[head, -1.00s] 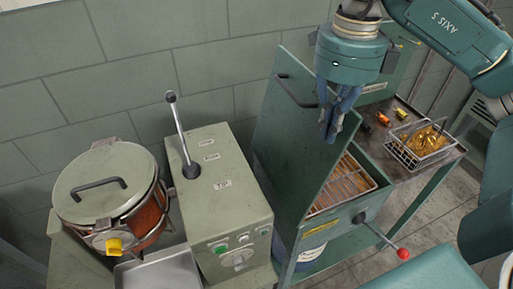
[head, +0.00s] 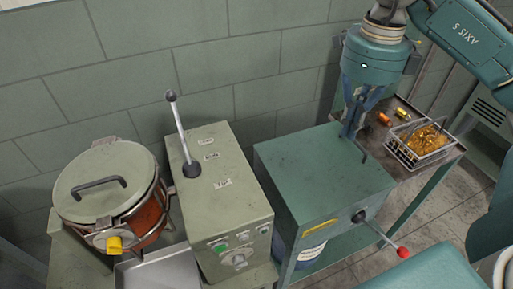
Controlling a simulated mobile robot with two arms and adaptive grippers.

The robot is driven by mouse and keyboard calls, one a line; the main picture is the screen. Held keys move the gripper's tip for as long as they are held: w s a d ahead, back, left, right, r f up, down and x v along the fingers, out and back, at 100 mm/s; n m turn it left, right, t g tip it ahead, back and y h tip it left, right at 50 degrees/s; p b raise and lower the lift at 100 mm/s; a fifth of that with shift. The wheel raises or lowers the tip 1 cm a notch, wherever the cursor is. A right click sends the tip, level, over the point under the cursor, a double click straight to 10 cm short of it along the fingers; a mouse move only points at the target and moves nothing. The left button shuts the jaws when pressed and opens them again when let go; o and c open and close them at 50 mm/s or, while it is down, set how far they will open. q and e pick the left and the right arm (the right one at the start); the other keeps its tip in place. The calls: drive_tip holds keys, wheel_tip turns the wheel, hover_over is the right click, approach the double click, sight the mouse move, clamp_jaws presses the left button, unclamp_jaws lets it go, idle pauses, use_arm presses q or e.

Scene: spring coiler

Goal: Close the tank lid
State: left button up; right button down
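The tank (head: 289,225) is the green box right of centre in the head view. Its flat green lid (head: 315,165) lies level across the top and covers the opening. A dark handle (head: 362,149) shows at the lid's far right edge. My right gripper (head: 348,134) points down at the lid's back right edge, beside the handle. Its fingers look together, with nothing seen between them; whether they touch the lid I cannot tell. My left gripper is not in view.
A lever with a red knob (head: 403,253) sticks out from the tank's front right. A bench (head: 455,152) with a wire basket (head: 411,158) of brass-coloured parts stands at right. A control box (head: 222,200) with a tall lever and a round lidded pot (head: 108,180) stand at left.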

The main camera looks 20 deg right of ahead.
drive_tip(key=shift+d+f+b, duration=0.15)
drive_tip(key=shift+d+f, duration=0.15)
drive_tip(key=shift+d, duration=0.45)
drive_tip(key=shift+d+f+b, duration=0.1)
drive_tip(key=shift+d+f, duration=0.25)
drive_tip(key=shift+d, duration=0.4)
drive_tip(key=shift+d+f+b, duration=0.15)
drive_tip(key=shift+d+f, duration=0.15)
drive_tip(key=shift+d, duration=0.45)
drive_tip(key=d+f+b, duration=0.2)
drive_tip(key=d+f, duration=0.1)
drive_tip(key=d, duration=0.2)
drive_tip(key=shift+w+f+b, duration=0.15)
drive_tip(key=shift+f+b, duration=0.15)
drive_tip(key=shift+b, duration=0.05)
drive_tip(key=d+f+b, duration=0.3)
drive_tip(key=d+f, duration=0.1)
drive_tip(key=shift+d+f, duration=0.15)
drive_tip(key=shift+f, duration=0.15)
